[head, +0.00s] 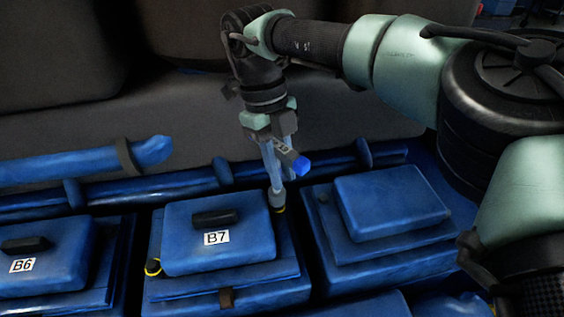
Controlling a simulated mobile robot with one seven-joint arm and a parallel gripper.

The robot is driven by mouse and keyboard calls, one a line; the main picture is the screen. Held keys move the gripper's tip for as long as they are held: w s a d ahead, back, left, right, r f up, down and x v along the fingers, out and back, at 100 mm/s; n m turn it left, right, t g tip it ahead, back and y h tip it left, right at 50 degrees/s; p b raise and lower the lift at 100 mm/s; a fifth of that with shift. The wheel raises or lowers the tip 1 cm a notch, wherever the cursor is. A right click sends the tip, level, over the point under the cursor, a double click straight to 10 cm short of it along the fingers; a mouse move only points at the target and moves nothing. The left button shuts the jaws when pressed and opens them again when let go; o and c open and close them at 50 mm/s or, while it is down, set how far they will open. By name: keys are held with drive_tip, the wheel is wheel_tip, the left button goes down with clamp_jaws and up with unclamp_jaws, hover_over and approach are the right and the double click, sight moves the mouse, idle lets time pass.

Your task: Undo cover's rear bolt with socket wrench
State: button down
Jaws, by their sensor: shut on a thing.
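The blue cover labelled B7 (235,262) sits on the engine in the lower middle of the head view. My gripper (273,168) points down above the back right corner, shut on the socket wrench (299,165), whose blue end sticks out to the right. The wrench's grey socket (277,199) is down at the rear bolt and hides most of it. I cannot tell whether it is fully seated.
The cover B6 (45,262) is at the left and an unlabelled blue cover (392,204) at the right. Blue pipes (130,190) with dark clamps run behind the covers. A large dark engine body (60,110) rises behind. My arm comes in from the right.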

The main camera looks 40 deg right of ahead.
idle(0.4)
drive_tip(key=shift+f+b, duration=0.3)
drive_tip(key=shift+f, duration=0.55)
drive_tip(key=shift+r+n+p, duration=0.2)
drive_tip(key=shift+n+p, duration=0.4)
drive_tip(key=shift+n, duration=0.5)
drive_tip(key=n, duration=0.1)
drive_tip(key=n+h, duration=0.1)
drive_tip(key=n, duration=0.2)
drive_tip(key=shift+w+d+r+n+t+h+p, duration=0.1)
drive_tip(key=shift+w+d+n+t+h+p, duration=0.2)
drive_tip(key=shift+n+t+p, duration=0.1)
drive_tip(key=n, duration=0.2)
drive_tip(key=n+t, duration=0.1)
drive_tip(key=n, duration=0.2)
drive_tip(key=shift+w+d+h, duration=0.15)
drive_tip(key=shift+h, duration=0.25)
drive_tip(key=n+t, duration=0.1)
drive_tip(key=n, duration=0.3)
drive_tip(key=shift+w+d+p, duration=0.1)
drive_tip(key=shift+w+p, duration=0.1)
drive_tip(key=shift+p, duration=0.15)
